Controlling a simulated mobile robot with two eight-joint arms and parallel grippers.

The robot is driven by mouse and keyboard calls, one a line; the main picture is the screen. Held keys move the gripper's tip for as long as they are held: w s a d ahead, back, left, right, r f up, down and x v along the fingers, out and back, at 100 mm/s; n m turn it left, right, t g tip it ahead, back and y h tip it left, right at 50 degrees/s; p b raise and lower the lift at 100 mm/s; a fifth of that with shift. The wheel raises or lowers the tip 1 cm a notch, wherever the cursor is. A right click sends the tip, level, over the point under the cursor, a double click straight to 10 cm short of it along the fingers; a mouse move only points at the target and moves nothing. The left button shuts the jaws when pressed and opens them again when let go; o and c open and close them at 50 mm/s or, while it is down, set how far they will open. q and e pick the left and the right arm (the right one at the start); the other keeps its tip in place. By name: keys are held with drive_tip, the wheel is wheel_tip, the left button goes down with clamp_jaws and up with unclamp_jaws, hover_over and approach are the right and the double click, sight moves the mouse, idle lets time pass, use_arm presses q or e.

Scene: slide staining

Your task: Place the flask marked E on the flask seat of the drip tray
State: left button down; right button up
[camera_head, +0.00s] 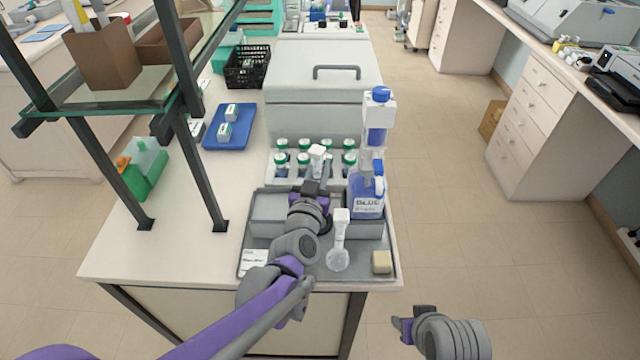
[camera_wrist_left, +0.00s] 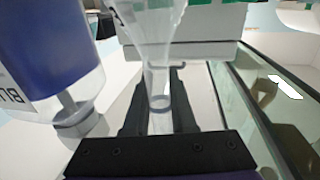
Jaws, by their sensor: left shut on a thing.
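My left gripper (camera_head: 322,172) is above the back part of the grey drip tray (camera_head: 300,262), shut on a clear flask. In the left wrist view, the gripper (camera_wrist_left: 160,105) has its fingers on either side of the narrow neck of this flask (camera_wrist_left: 152,35). A dark mark shows partly at the top edge, too cut off to read. In the head view a white top (camera_head: 317,152) shows at the fingers, and my arm hides the rest. Another clear flask (camera_head: 338,258) with a white top stands in the tray's front part. The flask seat cannot be made out. My right gripper (camera_head: 402,325) is off the table.
A blue bottle (camera_head: 367,205) labelled BLUE stands right of my left gripper; it also shows in the wrist view (camera_wrist_left: 45,45). Several green-capped jars (camera_head: 303,163) stand behind. A beige block (camera_head: 382,262) and a white card (camera_head: 254,262) lie in the tray. Shelf posts (camera_head: 200,175) rise at left.

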use_arm(q)
wheel_tip(320, 180, down, 5)
idle(0.4)
drive_tip(key=shift+f+b, duration=0.5)
drive_tip(key=shift+b, duration=0.1)
drive_tip(key=c, duration=0.7)
unclamp_jaws()
drive_tip(key=shift+r, duration=0.1)
drive_tip(key=shift+c, duration=0.2)
drive_tip(key=shift+r, duration=0.1)
drive_tip(key=s+a+b, duration=0.1)
drive_tip(key=s+a, duration=0.1)
drive_tip(key=s, duration=1)
drive_tip(key=shift+a+r, duration=0.15)
drive_tip(key=shift+r, duration=0.15)
drive_tip(key=shift+w, duration=0.1)
